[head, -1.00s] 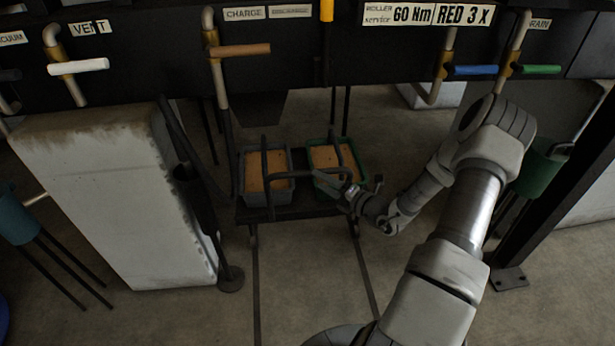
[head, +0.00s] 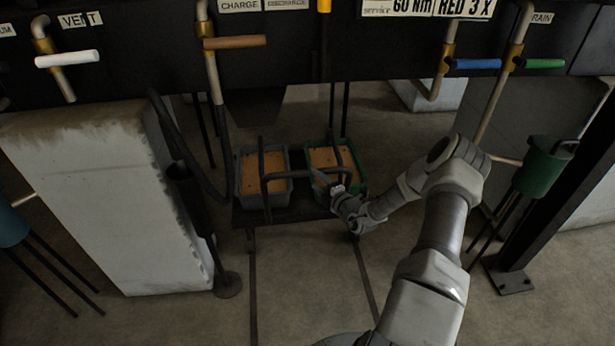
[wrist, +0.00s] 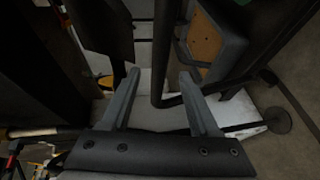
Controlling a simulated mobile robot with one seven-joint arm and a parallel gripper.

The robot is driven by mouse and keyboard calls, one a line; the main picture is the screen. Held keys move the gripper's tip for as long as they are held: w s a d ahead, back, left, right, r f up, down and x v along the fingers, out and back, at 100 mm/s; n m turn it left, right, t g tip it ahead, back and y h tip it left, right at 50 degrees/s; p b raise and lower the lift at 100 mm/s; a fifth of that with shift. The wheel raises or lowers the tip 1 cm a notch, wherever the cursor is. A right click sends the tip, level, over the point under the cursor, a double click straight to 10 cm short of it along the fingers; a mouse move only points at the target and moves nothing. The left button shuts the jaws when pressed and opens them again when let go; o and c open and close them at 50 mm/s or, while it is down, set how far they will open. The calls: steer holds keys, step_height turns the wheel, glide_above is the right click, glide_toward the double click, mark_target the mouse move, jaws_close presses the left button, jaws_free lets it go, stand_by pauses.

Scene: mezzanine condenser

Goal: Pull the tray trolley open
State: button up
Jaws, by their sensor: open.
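The tray trolley (head: 290,214) is a low dark platform at the middle of the head view, under the overhead panel. It carries a grey tray (head: 287,187) and a green tray (head: 359,163), both with tan contents. A black bar handle (head: 290,175) stands at its front; it also shows in the wrist view (wrist: 167,45). My gripper (head: 320,177) is at the right part of the handle, in front of the green tray. In the wrist view my gripper (wrist: 161,76) is open, with the bar appearing between its two fingers. Contact cannot be told.
Two floor rails (head: 254,290) run from the trolley toward me. A pale block (head: 105,200) stands at left, with a dark post (head: 195,215) beside it. A green bucket (head: 545,165) and black post are at right. Floor between the rails is clear.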

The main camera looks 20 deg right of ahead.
mark_target(310, 175)
steer(key=b+x, duration=0.1)
steer(key=x, duration=0.5)
steer(key=shift+w, duration=0.2)
jaws_close()
stand_by(1.2)
